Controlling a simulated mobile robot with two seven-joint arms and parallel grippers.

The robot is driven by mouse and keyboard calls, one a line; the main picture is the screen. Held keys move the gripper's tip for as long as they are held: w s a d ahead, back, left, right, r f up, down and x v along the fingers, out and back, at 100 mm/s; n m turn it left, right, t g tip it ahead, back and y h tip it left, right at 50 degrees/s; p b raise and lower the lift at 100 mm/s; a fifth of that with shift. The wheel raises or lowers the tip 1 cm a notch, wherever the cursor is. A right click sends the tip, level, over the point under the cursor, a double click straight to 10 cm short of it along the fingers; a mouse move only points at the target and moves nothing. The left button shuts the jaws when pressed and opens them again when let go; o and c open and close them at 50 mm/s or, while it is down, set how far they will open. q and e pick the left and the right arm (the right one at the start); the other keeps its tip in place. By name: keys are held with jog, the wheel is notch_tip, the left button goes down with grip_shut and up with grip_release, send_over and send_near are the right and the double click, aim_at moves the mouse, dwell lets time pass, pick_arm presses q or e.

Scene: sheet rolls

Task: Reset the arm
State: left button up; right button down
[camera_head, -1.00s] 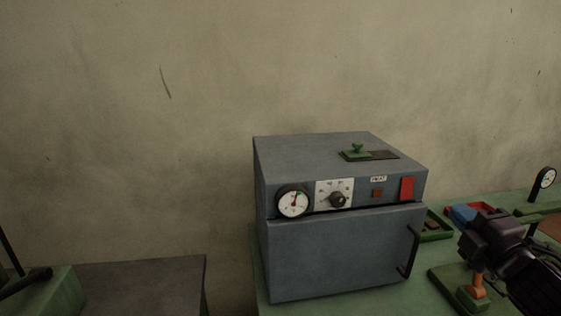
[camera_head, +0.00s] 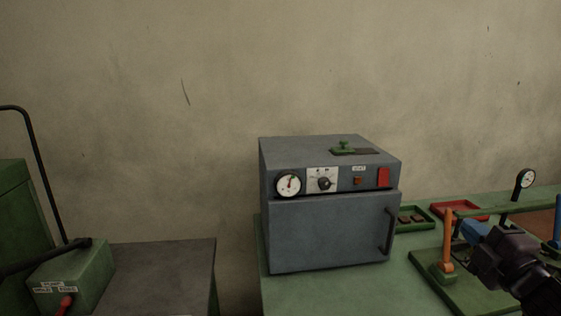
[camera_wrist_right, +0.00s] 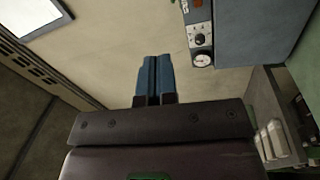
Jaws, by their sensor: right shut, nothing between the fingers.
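My right gripper (camera_head: 472,228) is at the lower right of the head view, above the green bench. Its blue fingers point left and up, near an orange post (camera_head: 447,238) of a green fixture. In the right wrist view the two blue fingers (camera_wrist_right: 157,62) lie together with nothing between them. From the head view I cannot tell whether the gripper touches the fixture. My left gripper is not in view.
A grey oven (camera_head: 330,236) with a closed door stands on the green bench (camera_head: 300,292). Green (camera_head: 424,222) and red (camera_head: 440,207) trays and a gauge (camera_head: 525,179) are to its right. A green machine box (camera_head: 85,277) with a black lever stands at left.

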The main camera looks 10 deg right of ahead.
jog(key=s+a+f+m+g, duration=0.1)
jog(key=f+m+g, duration=0.15)
jog(key=f, duration=0.55)
jog(key=a+f+m+g, duration=0.1)
jog(key=f+m, duration=0.3)
jog(key=f, duration=0.4)
jog(key=s+a+f+m+g, duration=0.1)
jog(key=a+f+m, duration=0.15)
jog(key=f, duration=0.65)
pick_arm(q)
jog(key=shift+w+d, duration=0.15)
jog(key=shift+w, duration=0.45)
pick_arm(e)
jog(key=s+a+f+m+g, duration=0.2)
jog(key=s+a+f, duration=0.3)
jog(key=a+f, duration=0.1)
jog(key=s+a+f+m+g+y, duration=0.1)
jog(key=s+a+f+m+g, duration=0.1)
jog(key=s+a+f, duration=0.3)
notch_tip(320, 180, down, 4)
jog(key=shift+a+f+m+y, duration=0.3)
jog(key=shift+a+m, duration=0.4)
jog(key=shift+a, duration=0.45)
jog(key=shift+s, duration=0.1)
